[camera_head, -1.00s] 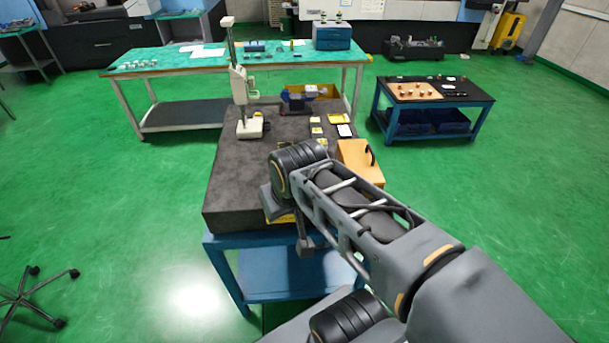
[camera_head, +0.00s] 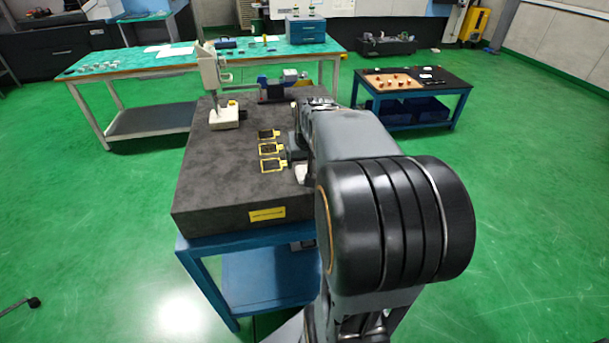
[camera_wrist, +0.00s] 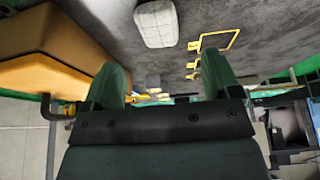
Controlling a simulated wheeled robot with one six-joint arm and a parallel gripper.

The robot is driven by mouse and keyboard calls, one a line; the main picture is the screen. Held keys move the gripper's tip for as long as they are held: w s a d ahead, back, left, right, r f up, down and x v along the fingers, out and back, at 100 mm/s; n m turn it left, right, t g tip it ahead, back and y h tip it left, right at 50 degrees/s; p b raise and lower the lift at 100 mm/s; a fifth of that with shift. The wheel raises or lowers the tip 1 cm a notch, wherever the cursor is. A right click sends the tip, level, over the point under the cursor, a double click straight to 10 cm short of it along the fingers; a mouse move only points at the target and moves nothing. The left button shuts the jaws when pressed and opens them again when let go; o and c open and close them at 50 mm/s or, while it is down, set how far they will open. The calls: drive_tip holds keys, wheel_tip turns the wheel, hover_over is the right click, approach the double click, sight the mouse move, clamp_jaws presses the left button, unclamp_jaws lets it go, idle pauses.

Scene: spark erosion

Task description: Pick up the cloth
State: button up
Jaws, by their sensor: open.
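A white, rounded, folded-looking cloth (camera_wrist: 157,23) lies on the dark slab (camera_wrist: 265,45) at the top middle of the wrist view. In the head view, a small white part of it (camera_head: 301,174) shows at the left edge of my arm, which hides the rest. My gripper (camera_wrist: 162,80) is open, with two green fingers spread apart and nothing between them. The cloth is above the gap between the fingertips in the wrist picture, apart from both fingers.
An orange case (camera_wrist: 50,45) stands left in the wrist view. Several yellow-framed dark pieces (camera_head: 269,149) lie on the slab. A tall white gauge (camera_head: 222,114) and a blue vise-like device (camera_head: 283,88) stand farther back. The slab's left side is bare.

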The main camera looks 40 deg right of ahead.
sight(304, 170)
drive_tip(key=shift+x, duration=3.15)
drive_tip(key=c, duration=1)
